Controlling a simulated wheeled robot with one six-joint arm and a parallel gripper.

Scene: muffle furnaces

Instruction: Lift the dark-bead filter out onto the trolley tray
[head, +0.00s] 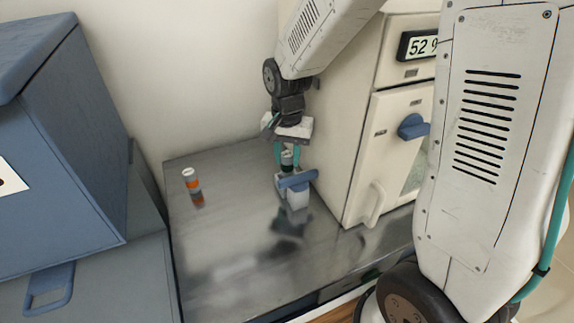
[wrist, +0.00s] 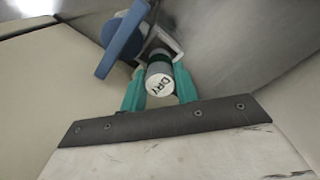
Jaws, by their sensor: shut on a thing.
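The dark-bead filter (head: 287,158) is a small upright cylinder with a dark band. In the wrist view its pale cap (wrist: 159,84) reads "DRY". My gripper (head: 288,156) points down with its teal fingers closed on either side of it. Just below is a small white holder (head: 298,199) with a blue lid or lever (head: 298,180) swung to one side; they also show in the wrist view. I cannot tell whether the filter's lower end is inside the holder or above it. No trolley tray can be made out for certain.
An orange-banded cylinder (head: 191,181) stands on the metal bench (head: 235,225), which is clear around it. A cream furnace (head: 385,150) with a blue knob stands close right of my gripper. A blue cabinet (head: 75,150) and a grey-blue surface with a handle (head: 50,287) are left.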

